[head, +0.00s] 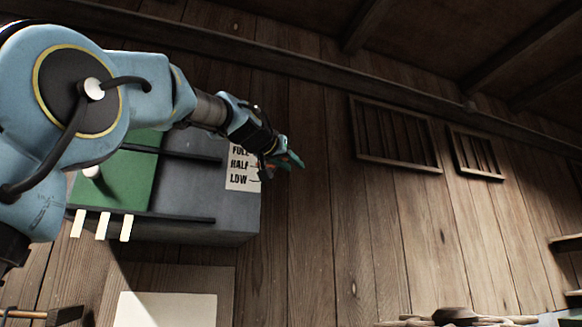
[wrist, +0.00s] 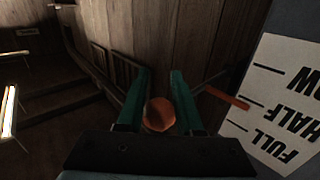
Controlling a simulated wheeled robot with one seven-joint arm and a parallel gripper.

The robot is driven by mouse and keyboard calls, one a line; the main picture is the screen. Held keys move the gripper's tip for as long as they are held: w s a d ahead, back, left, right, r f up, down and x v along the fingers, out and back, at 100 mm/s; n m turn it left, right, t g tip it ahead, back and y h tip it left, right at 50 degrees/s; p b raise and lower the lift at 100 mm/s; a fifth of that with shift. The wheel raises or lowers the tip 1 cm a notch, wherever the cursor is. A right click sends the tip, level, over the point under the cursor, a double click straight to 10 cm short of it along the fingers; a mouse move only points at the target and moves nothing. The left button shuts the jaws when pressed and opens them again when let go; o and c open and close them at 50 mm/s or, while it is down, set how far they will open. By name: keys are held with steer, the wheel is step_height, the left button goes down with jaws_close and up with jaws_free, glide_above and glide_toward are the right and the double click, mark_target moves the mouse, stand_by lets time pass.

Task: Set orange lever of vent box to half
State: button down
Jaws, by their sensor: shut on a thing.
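The vent box (head: 192,185) is a grey box on the plank wall, left of centre in the head view. Its white label (head: 243,182) reads FULL, HALF, LOW from top to bottom; the label also shows upside down in the wrist view (wrist: 285,101). The orange lever's round knob (wrist: 160,115) sits between the fingers of my gripper (wrist: 160,93), which is shut on it. The lever's orange pointer (wrist: 228,97) reaches right to the label edge, close to the middle tick by HALF. In the head view my gripper (head: 292,160) is at the box's right side and mostly hides the lever.
A green panel (head: 118,180) with a white knob (head: 92,172) is on the box's left, with dark rails across the front. White tabs (head: 102,226) hang below. Slatted wall vents (head: 396,135) are to the right.

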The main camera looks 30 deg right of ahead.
steer(key=shift+s+r, duration=0.2)
steer(key=c, duration=0.8)
jaws_free()
steer(key=shift+s, duration=0.1)
steer(key=shift+c, duration=0.2)
steer(key=o, duration=0.3)
steer(key=shift+f, duration=0.1)
steer(key=b+v, duration=0.5)
steer(key=v, duration=0.5)
steer(key=shift+s+a, duration=0.1)
steer(key=shift+a, duration=0.25)
